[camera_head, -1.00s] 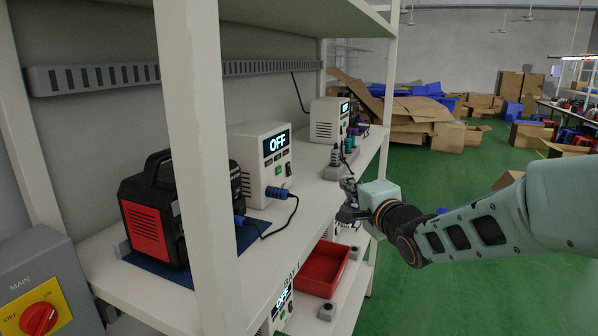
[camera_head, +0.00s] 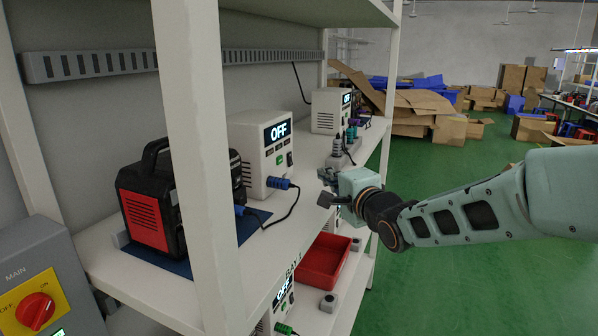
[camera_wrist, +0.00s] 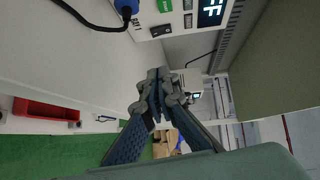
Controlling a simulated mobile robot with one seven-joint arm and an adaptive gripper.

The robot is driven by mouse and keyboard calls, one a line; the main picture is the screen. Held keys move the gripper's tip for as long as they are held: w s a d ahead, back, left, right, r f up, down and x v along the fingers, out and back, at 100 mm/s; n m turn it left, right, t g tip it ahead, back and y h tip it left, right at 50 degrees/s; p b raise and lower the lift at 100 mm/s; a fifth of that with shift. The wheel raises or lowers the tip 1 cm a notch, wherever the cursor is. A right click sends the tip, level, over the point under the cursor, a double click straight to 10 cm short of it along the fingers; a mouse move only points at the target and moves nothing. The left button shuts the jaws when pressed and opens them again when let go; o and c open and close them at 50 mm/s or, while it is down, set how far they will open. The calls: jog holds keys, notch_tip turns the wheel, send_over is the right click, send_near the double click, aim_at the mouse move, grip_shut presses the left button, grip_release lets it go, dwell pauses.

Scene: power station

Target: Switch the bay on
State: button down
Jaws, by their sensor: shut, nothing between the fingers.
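At lower left, a grey MAIN box (camera_head: 40,262) carries a red rotary knob (camera_head: 35,310) on a yellow plate. My gripper (camera_head: 328,188) is shut and empty, in front of the shelf edge and right of the unit. The wrist view shows its closed fingers (camera_wrist: 157,92).
A white post (camera_head: 200,120) stands before the shelf. A second white unit (camera_head: 328,112) and a grey socket block (camera_head: 338,160) sit farther back. Below are a red bin (camera_head: 324,262) and another unit's OFF display (camera_head: 284,290). Green floor is open at right.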

jog(key=b+x, duration=0.1)
jog(key=x, duration=0.3)
jog(key=a+b+x, duration=0.1)
jog(key=x, duration=0.4)
jog(key=shift+s+f, duration=0.1)
jog(key=shift+s, duration=0.2)
jog(key=shift+w+a+f, duration=0.1)
jog(key=shift+w+a, duration=0.15)
jog(key=shift+a, duration=0.3)
jog(key=shift+w+a, duration=0.2)
jog(key=shift+a, duration=0.3)
jog(key=shift+a+f+b, duration=0.2)
jog(key=shift+f+b, duration=0.15)
jog(key=shift+b, duration=0.35)
jog(key=shift+w+r, duration=0.1)
jog(key=shift+r, duration=0.15)
jog(key=shift+t, duration=0.3)
jog(key=v, duration=1)
jog(key=shift+d+r, duration=0.15)
jog(key=shift+d, duration=0.05)
jog(key=shift+v, duration=0.9)
